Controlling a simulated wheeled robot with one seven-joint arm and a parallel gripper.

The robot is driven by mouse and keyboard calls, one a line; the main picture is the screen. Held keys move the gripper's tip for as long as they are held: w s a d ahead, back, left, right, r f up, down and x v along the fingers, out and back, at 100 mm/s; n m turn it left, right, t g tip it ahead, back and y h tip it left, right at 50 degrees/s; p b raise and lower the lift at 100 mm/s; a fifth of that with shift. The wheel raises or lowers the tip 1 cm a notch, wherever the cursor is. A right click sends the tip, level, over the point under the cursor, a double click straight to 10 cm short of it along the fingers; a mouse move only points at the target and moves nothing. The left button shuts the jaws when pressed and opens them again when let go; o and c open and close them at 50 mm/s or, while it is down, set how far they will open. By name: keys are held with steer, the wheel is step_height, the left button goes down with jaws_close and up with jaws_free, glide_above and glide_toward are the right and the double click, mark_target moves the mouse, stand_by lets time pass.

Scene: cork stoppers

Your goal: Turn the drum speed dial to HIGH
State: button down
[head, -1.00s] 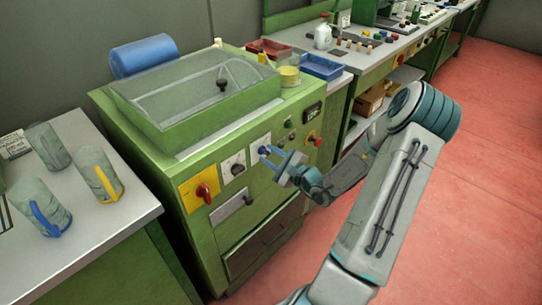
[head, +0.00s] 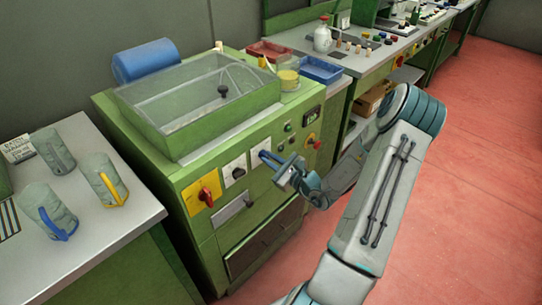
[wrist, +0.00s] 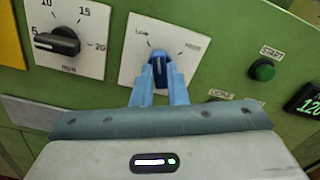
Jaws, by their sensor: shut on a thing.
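The knob points roughly straight up in the wrist view, between the scale's left and right marks. In the head view my gripper (head: 268,158) reaches the plate (head: 258,150) from the right, and its fingers hide most of the knob.
A green START button (wrist: 262,70) and a lit display (wrist: 308,104) are to the right. A red switch on a yellow plate (head: 188,200) is further left.

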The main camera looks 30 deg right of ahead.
steer(key=m+p, duration=0.4)
steer(key=m, duration=0.3)
steer(key=shift+r+p, duration=0.15)
steer(key=shift+p, duration=0.2)
steer(key=m+p, duration=0.3)
steer(key=m, duration=0.3)
steer(key=shift+f+m, duration=0.2)
steer(key=shift+m, duration=0.1)
steer(key=c, duration=1.4)
jaws_free()
steer(key=shift+c, duration=0.2)
steer(key=shift+s, duration=0.1)
steer(key=b+v, duration=0.2)
steer(key=v, duration=1.2)
